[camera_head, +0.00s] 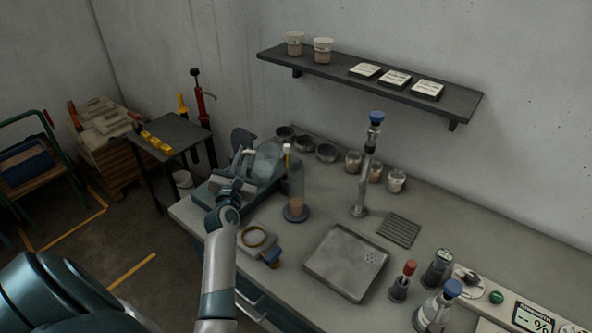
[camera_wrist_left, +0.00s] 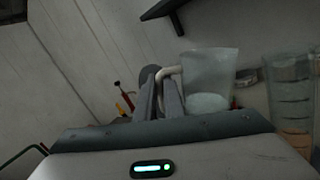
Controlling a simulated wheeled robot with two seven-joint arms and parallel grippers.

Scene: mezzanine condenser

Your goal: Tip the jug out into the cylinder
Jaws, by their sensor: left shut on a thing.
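The clear jug (camera_head: 267,158) is held above the left end of the bench. It also shows in the left wrist view (camera_wrist_left: 210,72), with pale contents (camera_wrist_left: 207,103) at its bottom and a pale handle (camera_wrist_left: 166,73). My left gripper (camera_head: 243,160) is shut on that handle. The tall clear cylinder (camera_head: 296,188) stands upright on a blue base just right of the jug, with brownish contents low in it. The cylinder shows at the right edge of the left wrist view (camera_wrist_left: 292,98). The jug looks close to upright. My right gripper is not in view.
A grey tray (camera_head: 346,262) lies right of the cylinder. Several dark bowls (camera_head: 326,152) and small jars (camera_head: 396,181) line the back. A wall shelf (camera_head: 385,84) is above.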

